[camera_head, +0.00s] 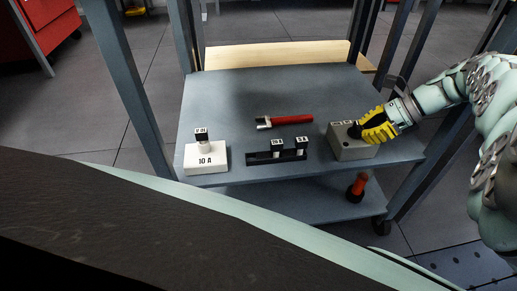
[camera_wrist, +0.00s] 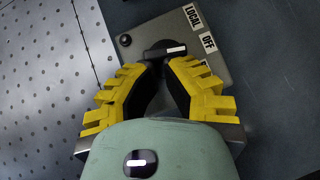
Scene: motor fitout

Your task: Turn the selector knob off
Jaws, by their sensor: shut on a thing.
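The selector knob (camera_wrist: 165,50) is black with a white pointer line, on top of a grey box (camera_head: 352,149) at the right of the cart's top shelf. In the wrist view, its pointer line points right, roughly towards the "OFF" label (camera_wrist: 208,42). The "LOCAL" label (camera_wrist: 192,15) is above that, and a third label is mostly hidden by a finger. My gripper (camera_wrist: 162,66), with yellow ridged fingers, is shut on the knob, one finger on each side. In the head view my gripper (camera_head: 360,130) reaches the box from the right.
On the same shelf (camera_head: 225,110) are a white block marked "10 A" (camera_head: 207,160), a black rail with small labelled pieces (camera_head: 262,157) and a red-handled tool (camera_head: 290,119). A red and black item (camera_head: 357,185) stands on the lower shelf. Grey cart posts rise around the shelf.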

